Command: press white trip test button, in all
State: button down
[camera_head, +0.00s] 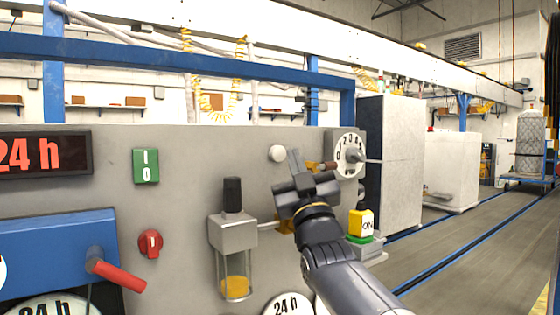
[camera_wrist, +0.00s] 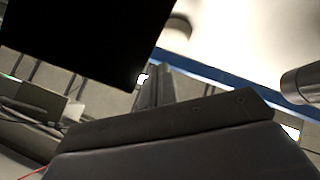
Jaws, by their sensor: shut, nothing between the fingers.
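The white round button (camera_head: 277,153) sticks out of the grey panel (camera_head: 190,190), near its top edge, left of the dial. My gripper (camera_head: 294,156) is in front of the panel, just right of the button in the head view, its fingers together and empty, pointing up and toward the panel. Whether the fingertips touch the button cannot be told; a small gap shows between them in the picture. In the wrist view my closed fingers (camera_wrist: 152,85) stand in the middle, and the button cannot be made out with certainty.
A numbered dial (camera_head: 349,154) with a pointer and a yellow ON block (camera_head: 361,224) are right of my gripper. A black-topped grey filter unit (camera_head: 233,232) is close on the left. A red knob (camera_head: 150,243), green switch (camera_head: 146,165) and red-handled lever (camera_head: 118,275) are farther left.

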jog(key=shift+s+d+b, duration=0.6)
jog(key=shift+s+d, duration=0.25)
jog(key=shift+s, duration=0.3)
jog(key=p, duration=0.1)
jog(key=w+p, duration=0.1)
jog(key=shift+a+r+p, duration=0.2)
jog(key=shift+a+p, duration=0.1)
jog(key=shift+p, duration=0.1)
jog(key=p, duration=0.3)
jog(key=shift+s+d, duration=0.1)
jog(key=shift+s, duration=0.05)
jog(key=s+d+b, duration=0.2)
jog(key=s, duration=0.1)
jog(key=s+d+b, duration=0.1)
jog(key=shift+s+f, duration=0.2)
jog(key=shift+f, duration=0.1)
